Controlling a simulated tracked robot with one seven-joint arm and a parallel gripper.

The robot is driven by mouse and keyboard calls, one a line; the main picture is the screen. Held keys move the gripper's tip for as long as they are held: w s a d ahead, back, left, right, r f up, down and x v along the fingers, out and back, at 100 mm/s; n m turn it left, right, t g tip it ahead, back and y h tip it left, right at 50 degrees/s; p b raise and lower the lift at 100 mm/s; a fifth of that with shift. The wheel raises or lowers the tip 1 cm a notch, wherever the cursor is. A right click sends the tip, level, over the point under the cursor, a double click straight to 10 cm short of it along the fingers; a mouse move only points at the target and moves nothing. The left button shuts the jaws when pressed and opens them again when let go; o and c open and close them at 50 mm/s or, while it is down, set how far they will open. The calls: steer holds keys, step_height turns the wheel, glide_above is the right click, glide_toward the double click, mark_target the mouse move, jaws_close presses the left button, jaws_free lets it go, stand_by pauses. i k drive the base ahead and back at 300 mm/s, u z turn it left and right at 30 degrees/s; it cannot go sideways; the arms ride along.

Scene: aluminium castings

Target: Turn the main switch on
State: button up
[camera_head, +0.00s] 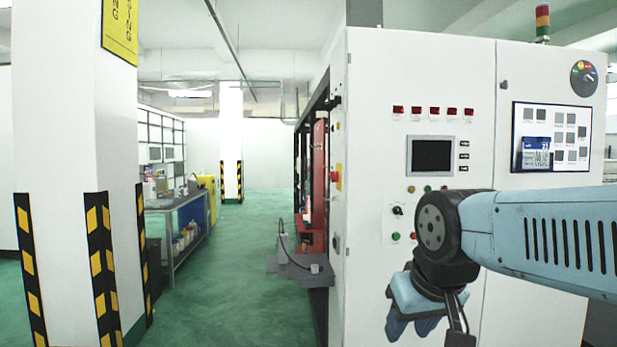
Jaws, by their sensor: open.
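A white control cabinet (427,70) fills the right half of the view. A round dark dial-like switch (584,78) with a light pointer sits at its upper right. A small black knob (398,210) is on the lower panel, left of my arm. I cannot tell for sure which of these is the main switch, nor read its setting. My arm reaches in from the right, with its wrist bent down before the cabinet. My gripper (459,325) hangs at the bottom edge, partly cut off, open, with nothing seen in it. It is well below and left of the dial.
Red indicators, a dark screen (432,155) and coloured buttons are on the cabinet front. A framed board (551,137) hangs under the dial. A grey step-like block (290,272) juts out left of the cabinet. A striped pillar (70,130) stands at left; the green aisle between is clear.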

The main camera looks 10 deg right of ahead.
mark_target(334, 176)
steer(key=u, duration=0.05)
steer(key=i, duration=1.05)
steer(key=z, duration=0.15)
